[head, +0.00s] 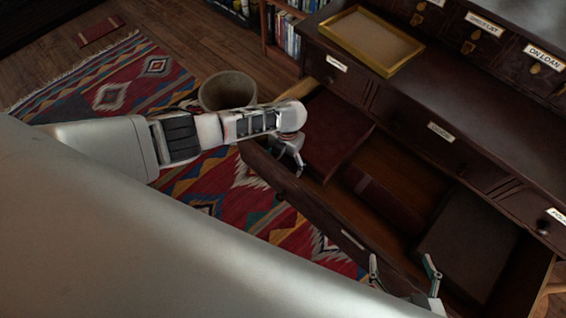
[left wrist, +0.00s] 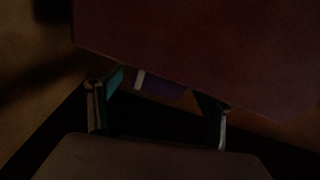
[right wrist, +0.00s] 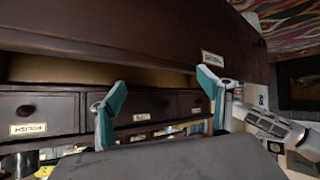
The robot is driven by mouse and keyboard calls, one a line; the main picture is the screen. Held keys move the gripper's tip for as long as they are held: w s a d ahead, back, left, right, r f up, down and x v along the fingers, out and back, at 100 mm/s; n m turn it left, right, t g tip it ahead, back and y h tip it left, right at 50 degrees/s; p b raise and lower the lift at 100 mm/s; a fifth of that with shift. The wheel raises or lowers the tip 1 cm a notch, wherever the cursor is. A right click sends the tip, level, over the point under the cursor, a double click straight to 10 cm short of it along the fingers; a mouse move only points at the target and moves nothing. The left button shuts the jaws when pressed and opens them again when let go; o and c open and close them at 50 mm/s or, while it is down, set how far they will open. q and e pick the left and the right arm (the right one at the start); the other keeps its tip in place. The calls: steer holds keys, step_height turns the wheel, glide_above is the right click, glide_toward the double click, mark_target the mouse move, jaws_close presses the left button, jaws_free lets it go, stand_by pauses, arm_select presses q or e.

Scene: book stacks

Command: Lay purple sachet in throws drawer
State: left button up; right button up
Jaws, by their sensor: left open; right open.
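A small purple item with a pale edge, perhaps the purple sachet (left wrist: 163,88), lies in shadow in the left wrist view, partly hidden under or behind a dark red block. My left gripper (head: 291,160) is over the left end of an open long drawer (head: 335,225). Its fingers are apart in the left wrist view (left wrist: 158,112), with the purple item beyond them; I cannot tell if they touch it. My right gripper (head: 405,272) is open and empty by the drawer's front edge; its fingers also show in the right wrist view (right wrist: 168,98). I cannot read which drawer is the throws drawer.
The open drawer holds a dark red block (head: 330,130), a second reddish block (head: 384,198) and a large dark box (head: 468,240). A gold-rimmed tray (head: 338,38) sits on the dark cabinet. A round bin (head: 228,90) stands on the patterned rug (head: 120,85).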

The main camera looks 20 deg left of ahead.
mark_target(284, 164)
arm_select(q)
steer(key=r, duration=0.2)
steer(key=w+r+p, duration=0.1)
steer(key=r, duration=0.1)
steer(key=shift+d, duration=0.1)
arm_select(e)
steer(key=shift+w+d+r, duration=0.1)
steer(key=shift+w+r, duration=0.25)
steer(key=shift+r, duration=0.4)
steer(key=s+d+f+p, duration=0.1)
steer(key=p, duration=0.1)
steer(key=shift+s+d+h+p, duration=0.15)
steer(key=shift+h+p, duration=0.15)
steer(key=shift+p, duration=0.05)
steer(key=shift+s+f, duration=0.25)
arm_select(q)
step_height(284, 164, up, 8)
steer(key=shift+w, duration=0.25)
arm_select(e)
steer(key=shift+s+f, duration=0.2)
arm_select(q)
steer(key=shift+d, duration=0.1)
arm_select(e)
steer(key=shift+w+r, duration=0.15)
steer(key=shift+r, duration=0.05)
